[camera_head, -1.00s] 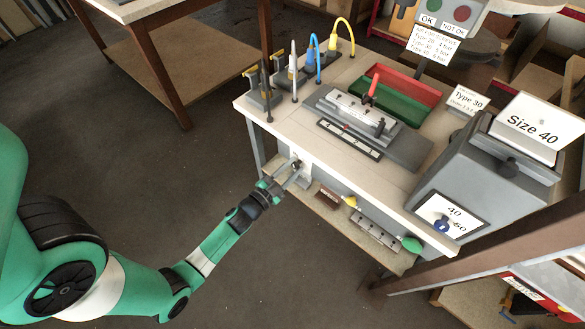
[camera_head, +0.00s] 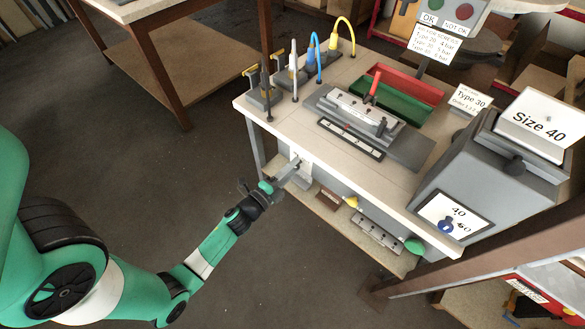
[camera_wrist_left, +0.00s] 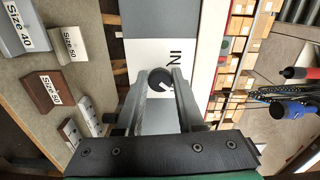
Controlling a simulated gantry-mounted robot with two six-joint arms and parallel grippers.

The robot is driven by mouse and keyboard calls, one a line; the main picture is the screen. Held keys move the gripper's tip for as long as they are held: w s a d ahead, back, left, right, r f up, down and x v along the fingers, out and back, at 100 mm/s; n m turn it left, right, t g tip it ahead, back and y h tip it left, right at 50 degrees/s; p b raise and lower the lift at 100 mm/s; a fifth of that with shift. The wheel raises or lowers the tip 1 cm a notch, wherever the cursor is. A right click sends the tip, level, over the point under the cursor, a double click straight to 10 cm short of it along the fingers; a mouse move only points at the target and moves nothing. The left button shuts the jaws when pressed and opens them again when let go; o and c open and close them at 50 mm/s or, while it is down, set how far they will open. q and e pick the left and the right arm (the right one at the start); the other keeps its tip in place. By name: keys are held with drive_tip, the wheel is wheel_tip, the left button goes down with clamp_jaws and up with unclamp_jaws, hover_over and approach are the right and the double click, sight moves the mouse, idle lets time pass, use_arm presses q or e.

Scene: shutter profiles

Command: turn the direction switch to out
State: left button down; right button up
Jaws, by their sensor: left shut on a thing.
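The direction switch is a round dark knob (camera_wrist_left: 159,78) on a white plate (camera_wrist_left: 141,55) on the front of the bench. Beside the knob the plate reads "IN" in the left wrist view; no "OUT" label can be seen. My left gripper (camera_wrist_left: 163,80) is shut on the knob, one finger on each side of it. In the head view my left gripper (camera_head: 294,167) reaches the plate on the bench front, and the knob is mostly hidden by the fingers. My right gripper is not in view.
The bench top (camera_head: 300,125) carries a clamp fixture (camera_head: 360,110), cable connectors and a red and green bin (camera_head: 405,95). Below is a shelf (camera_head: 325,205) with profile blocks. A grey "Size 40" machine (camera_head: 490,160) stands right. The floor around my left arm is clear.

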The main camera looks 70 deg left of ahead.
use_arm(q)
drive_tip(key=shift+m, duration=0.6)
drive_tip(key=c, duration=0.5)
unclamp_jaws()
drive_tip(key=shift+c, duration=0.2)
drive_tip(key=p+v, duration=0.1)
drive_tip(key=v, duration=1)
drive_tip(key=shift+s+p, duration=0.3)
drive_tip(key=shift+p, duration=0.05)
drive_tip(key=shift+d, duration=0.15)
